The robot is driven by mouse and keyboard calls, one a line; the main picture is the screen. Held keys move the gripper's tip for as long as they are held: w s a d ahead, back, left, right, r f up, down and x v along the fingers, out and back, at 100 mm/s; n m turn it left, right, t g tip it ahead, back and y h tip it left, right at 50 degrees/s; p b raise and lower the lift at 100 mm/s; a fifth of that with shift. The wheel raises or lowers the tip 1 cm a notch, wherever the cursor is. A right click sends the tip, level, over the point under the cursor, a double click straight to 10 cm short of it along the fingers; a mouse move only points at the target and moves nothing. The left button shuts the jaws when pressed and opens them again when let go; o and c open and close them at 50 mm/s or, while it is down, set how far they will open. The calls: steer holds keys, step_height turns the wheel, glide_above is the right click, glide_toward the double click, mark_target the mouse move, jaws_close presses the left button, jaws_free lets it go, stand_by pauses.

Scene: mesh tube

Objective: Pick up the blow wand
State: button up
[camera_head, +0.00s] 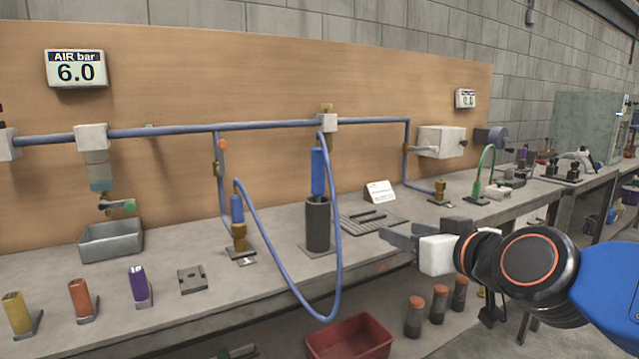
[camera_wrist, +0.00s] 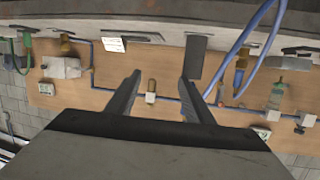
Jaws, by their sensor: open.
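The blow wand (camera_head: 318,172) appears to be the blue handle standing upright in a dark cylindrical holder (camera_head: 318,226) on the bench, near the middle of the head view. A blue hose (camera_head: 272,260) loops from its top, down past the bench front, and up to a blue connector on a brass fitting (camera_head: 239,232). My gripper (camera_head: 420,231) is open and empty, to the right of the holder and apart from it. In the wrist view, the scene is upside down; the open fingers (camera_wrist: 160,77) have nothing between them, and the holder (camera_wrist: 196,58) shows just beyond the right finger.
A red bin (camera_head: 350,338) and several orange-capped bottles stand below the bench.

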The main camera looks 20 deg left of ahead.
mark_target(322, 177)
steer(key=s+a+r+t, duration=0.1)
steer(key=a+r, duration=0.2)
steer(key=a, duration=0.3)
steer(key=a+r+t, duration=0.2)
steer(key=a+r, duration=0.2)
steer(key=a, duration=0.3)
steer(key=shift+y, duration=0.4)
steer(key=x, duration=1.1)
steer(key=shift+w+a+f, duration=0.15)
steer(key=shift+w+f, duration=0.05)
steer(key=shift+w, duration=0.15)
steer(key=x, duration=0.4)
steer(key=shift+s+a+f, duration=0.1)
steer(key=shift+a+f, duration=0.2)
steer(key=shift+w+a, duration=0.25)
steer(key=shift+w, duration=0.2)
jaws_close()
